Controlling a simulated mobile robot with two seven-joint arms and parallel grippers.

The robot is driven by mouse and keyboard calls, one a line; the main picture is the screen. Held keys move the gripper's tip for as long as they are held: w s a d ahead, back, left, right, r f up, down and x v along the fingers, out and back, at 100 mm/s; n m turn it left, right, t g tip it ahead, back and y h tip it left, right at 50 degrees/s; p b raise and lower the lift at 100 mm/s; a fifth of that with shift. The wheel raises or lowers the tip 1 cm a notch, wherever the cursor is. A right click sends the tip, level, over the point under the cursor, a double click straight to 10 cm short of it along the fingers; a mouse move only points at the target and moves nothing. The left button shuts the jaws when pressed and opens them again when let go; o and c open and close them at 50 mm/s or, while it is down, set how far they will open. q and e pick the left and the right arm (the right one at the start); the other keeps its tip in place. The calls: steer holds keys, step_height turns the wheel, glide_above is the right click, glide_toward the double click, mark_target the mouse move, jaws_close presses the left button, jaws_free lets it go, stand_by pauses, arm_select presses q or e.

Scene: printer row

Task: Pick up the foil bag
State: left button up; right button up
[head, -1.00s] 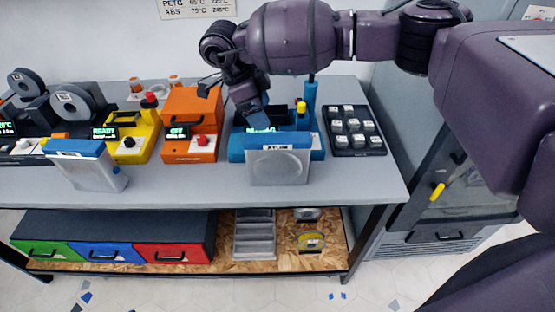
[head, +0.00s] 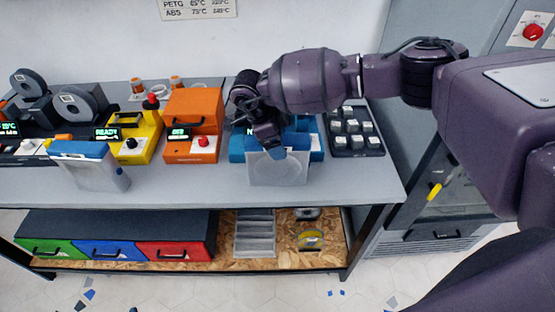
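A silver foil bag (head: 292,172) with a round spool shape showing through it stands upright on the bench in front of the blue machine. A second silver bag (head: 98,175) with a blue top stands farther left, leaning slightly. My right gripper (head: 275,150) points down at the top edge of the bag by the blue machine and covers part of that edge. Its fingertips are small and dark here, so I cannot tell whether they are open or shut on the bag. My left gripper is not in view.
The blue machine (head: 237,147) is close behind the bag. An orange machine (head: 191,105) and a yellow machine (head: 149,128) stand to the left. A dark tray (head: 357,153) of several grey blocks lies to the right. The bench front (head: 200,190) is clear.

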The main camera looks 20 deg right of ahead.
steer(key=shift+f+b, duration=0.3)
steer(key=shift+b, duration=0.1)
stand_by(0.5)
steer(key=shift+c, duration=0.3)
jaws_close()
